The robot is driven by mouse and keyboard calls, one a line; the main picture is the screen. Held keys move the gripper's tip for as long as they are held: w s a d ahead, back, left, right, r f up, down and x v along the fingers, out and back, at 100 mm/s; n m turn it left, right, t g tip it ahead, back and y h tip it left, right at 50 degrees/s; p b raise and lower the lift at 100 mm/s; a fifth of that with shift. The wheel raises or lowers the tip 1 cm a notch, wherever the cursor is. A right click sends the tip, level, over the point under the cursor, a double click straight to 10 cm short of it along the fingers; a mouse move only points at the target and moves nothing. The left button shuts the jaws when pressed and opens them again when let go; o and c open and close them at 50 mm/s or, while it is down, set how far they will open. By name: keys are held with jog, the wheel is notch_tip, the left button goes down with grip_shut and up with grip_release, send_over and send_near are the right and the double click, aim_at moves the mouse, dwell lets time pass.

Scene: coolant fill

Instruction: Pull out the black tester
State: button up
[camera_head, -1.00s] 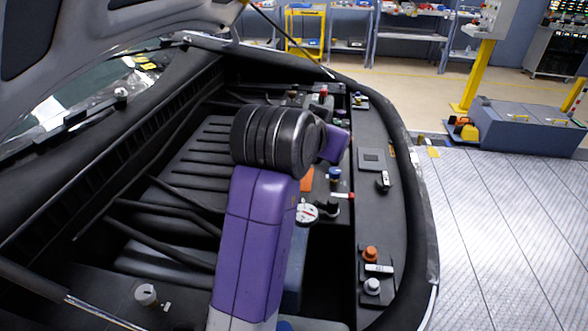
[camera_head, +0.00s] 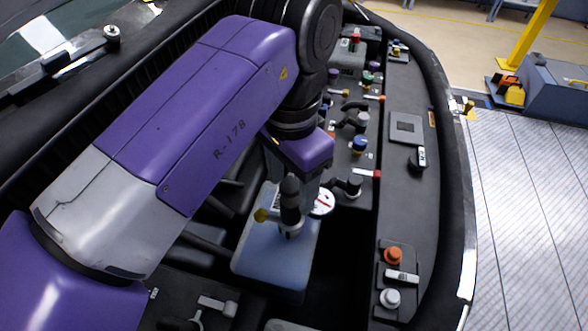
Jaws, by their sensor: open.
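What looks like the black tester (camera_head: 290,207) stands upright on top of a blue-grey tank (camera_head: 270,256), just below the middle of the picture. A white round gauge (camera_head: 323,202) with a red mark shows to its right, and a small yellow part (camera_head: 263,214) sticks out to its left. I cannot tell how the gauge is joined to it. My gripper (camera_head: 304,178) is open, just above and behind the tester's top in the picture. Its fingers are mostly hidden, and I cannot tell whether they touch the tester.
The engine bay's right side holds several caps and fittings, among them a blue cap (camera_head: 359,145), an orange cap (camera_head: 394,256) and a white cap (camera_head: 390,299). A small black tool (camera_head: 417,160) lies on the right ledge. A dark gap lies right of the tank.

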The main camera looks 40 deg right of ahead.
aim_at(291, 203)
jog(key=shift+f, duration=2.95)
grip_shut()
jog(key=c, duration=0.7)
grip_release()
jog(key=c, duration=0.4)
jog(key=shift+r, duration=0.1)
jog(key=shift+c, duration=0.2)
jog(key=shift+n, duration=0.4)
jog(key=shift+n+p, duration=0.5)
jog(key=shift+n+p, duration=0.95)
jog(key=shift+n, duration=0.65)
